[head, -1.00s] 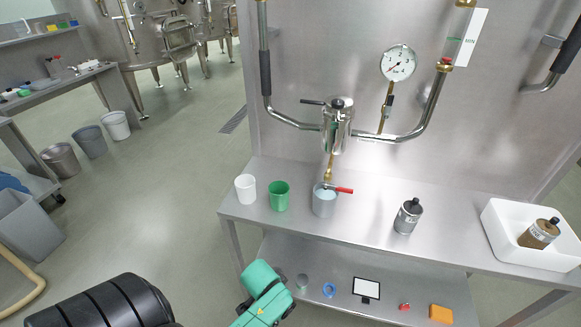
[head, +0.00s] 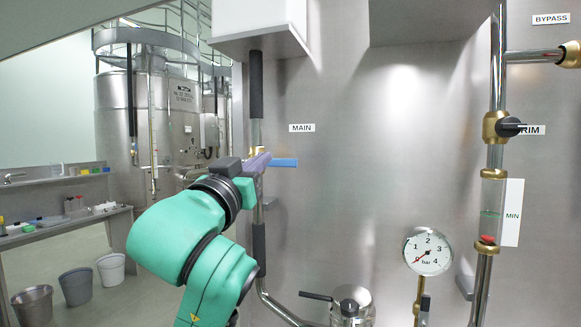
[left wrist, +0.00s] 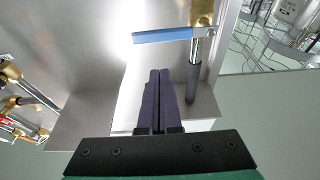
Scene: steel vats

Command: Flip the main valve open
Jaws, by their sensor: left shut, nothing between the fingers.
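The main valve has a blue lever handle (head: 285,162) beside the vertical pipe under the MAIN label (head: 301,128). The lever sticks out level to the right, crosswise to the pipe. My left gripper (head: 264,160), with purple fingers, is at the valve and partly covers its brass body. In the left wrist view, the closed fingers (left wrist: 159,73) are empty, with their tips a little short of the blue lever (left wrist: 162,36). The brass body (left wrist: 203,13) is at the lever's right end there. I cannot tell whether the fingers touch the lever. My right gripper is out of view.
A black-handled brass valve (head: 497,127) labelled TRIM is on the right pipe, with a pressure gauge (head: 428,252) below left. A BYPASS label (head: 551,19) is at the upper right. A steel pot (head: 351,306) with a black lever is low in the middle. White box (head: 262,28) overhead.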

